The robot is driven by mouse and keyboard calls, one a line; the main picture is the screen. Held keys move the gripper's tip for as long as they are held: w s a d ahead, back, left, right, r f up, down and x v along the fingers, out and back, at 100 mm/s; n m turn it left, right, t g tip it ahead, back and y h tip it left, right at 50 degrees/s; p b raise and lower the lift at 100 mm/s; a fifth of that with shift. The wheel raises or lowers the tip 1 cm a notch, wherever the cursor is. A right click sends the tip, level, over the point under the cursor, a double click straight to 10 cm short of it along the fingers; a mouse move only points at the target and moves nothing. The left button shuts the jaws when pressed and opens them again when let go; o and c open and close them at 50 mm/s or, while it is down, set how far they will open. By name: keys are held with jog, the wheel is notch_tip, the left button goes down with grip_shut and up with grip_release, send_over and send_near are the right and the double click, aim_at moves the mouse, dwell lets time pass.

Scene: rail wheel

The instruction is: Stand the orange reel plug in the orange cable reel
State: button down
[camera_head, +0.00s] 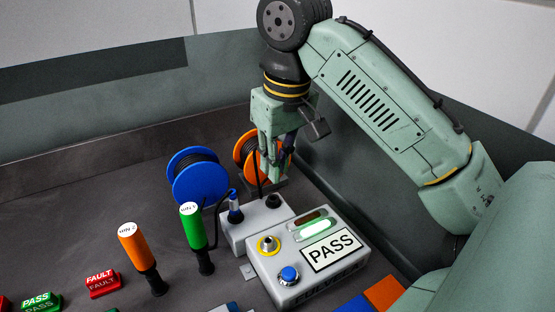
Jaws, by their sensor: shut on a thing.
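The orange cable reel (240,147) stands at the back, right of the blue reel, with black cable wound between its orange flanges. My gripper (272,168) points down in front of it and covers much of it. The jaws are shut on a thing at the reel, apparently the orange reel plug. The plug is mostly hidden by the fingers, and I cannot tell whether it is seated in the reel. A black cable hangs down beside the fingers toward the grey box.
The blue cable reel (198,180) stands left, and a blue plug (235,212) stands in the grey box (238,234). A tester with a PASS label (332,250) is in front. Green (193,227) and orange (135,245) handles stand left. The tray wall is close on the right.

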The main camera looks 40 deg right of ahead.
aim_at(277, 201)
jog(key=shift+f+b, duration=1.2)
jog(key=shift+f, duration=1.3)
jog(key=shift+p, duration=1.2)
jog(key=shift+f+b, duration=0.55)
jog(key=shift+f, duration=0.45)
jog(key=shift+p, duration=0.6)
dwell(1.4)
dwell(0.5)
jog(key=c, duration=1.5)
grip_release()
jog(key=shift+c, duration=0.2)
jog(key=shift+r, duration=0.1)
